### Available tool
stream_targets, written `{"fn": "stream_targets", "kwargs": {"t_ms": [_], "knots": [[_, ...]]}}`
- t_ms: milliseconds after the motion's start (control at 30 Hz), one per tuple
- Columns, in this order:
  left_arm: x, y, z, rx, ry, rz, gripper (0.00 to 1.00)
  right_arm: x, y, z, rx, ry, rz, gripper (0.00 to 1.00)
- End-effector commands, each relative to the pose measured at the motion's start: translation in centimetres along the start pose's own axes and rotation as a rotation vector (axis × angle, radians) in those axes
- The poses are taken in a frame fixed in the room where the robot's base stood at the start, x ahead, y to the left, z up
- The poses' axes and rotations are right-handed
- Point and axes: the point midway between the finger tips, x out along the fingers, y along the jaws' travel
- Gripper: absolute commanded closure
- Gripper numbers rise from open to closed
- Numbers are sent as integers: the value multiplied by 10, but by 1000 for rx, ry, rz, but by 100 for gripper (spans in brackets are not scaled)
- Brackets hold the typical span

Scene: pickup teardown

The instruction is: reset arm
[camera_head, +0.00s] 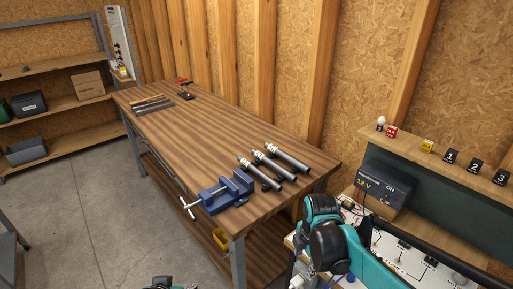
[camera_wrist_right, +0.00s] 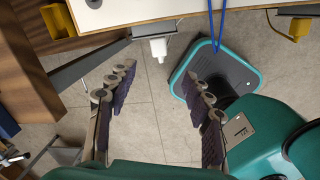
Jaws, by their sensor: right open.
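My right gripper (camera_wrist_right: 160,95) shows in the right wrist view with its two dark-padded fingers spread wide apart. Nothing is between them but the tiled floor below. In the head view my teal and black right arm (camera_head: 325,235) comes in at the lower right, in front of the white board (camera_head: 395,250); its fingers are not clear there. A small teal and black part of mine shows at the bottom edge, but no left gripper can be made out.
A wooden workbench (camera_head: 190,135) carries a blue vise (camera_head: 225,190) and several metal cylinders (camera_head: 275,165). A 12 V power box (camera_head: 384,187) stands by the white board, below a shelf with numbered blocks. In the wrist view, a blue cord (camera_wrist_right: 220,25) hangs near the gripper.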

Motion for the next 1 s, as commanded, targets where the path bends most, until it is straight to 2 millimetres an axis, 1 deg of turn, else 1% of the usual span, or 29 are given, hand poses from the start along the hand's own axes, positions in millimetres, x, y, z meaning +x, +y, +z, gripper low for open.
{"fn": "stream_targets", "kwargs": {"t_ms": [33,167,200,267,300,400,500,600,700,800,1000], "knots": [[0,0,0,0,0,0,53,-11,-12,-1,142,-8,41,49],[0,0,0,0,0,0,53,-32,-35,-2,576,3,166,49],[0,0,0,0,0,0,53,-38,-43,-2,709,17,205,49],[0,0,0,0,0,0,53,-44,-54,-3,908,47,263,49],[0,0,0,0,0,0,53,-48,-61,-4,1037,74,300,49],[0,0,0,0,0,0,53,-52,-76,-6,1329,153,379,49],[0,0,0,0,0,0,53,-55,-87,-7,1559,237,435,49],[0,0,0,0,0,0,53,-55,-94,-7,1713,304,467,49],[0,0,0,0,0,0,53,-55,-97,-8,1793,343,482,49],[0,0,0,0,0,0,53,-55,-98,-8,1819,355,485,49],[0,0,0,0,0,0,53,-55,-97,-8,1818,355,485,49]]}}
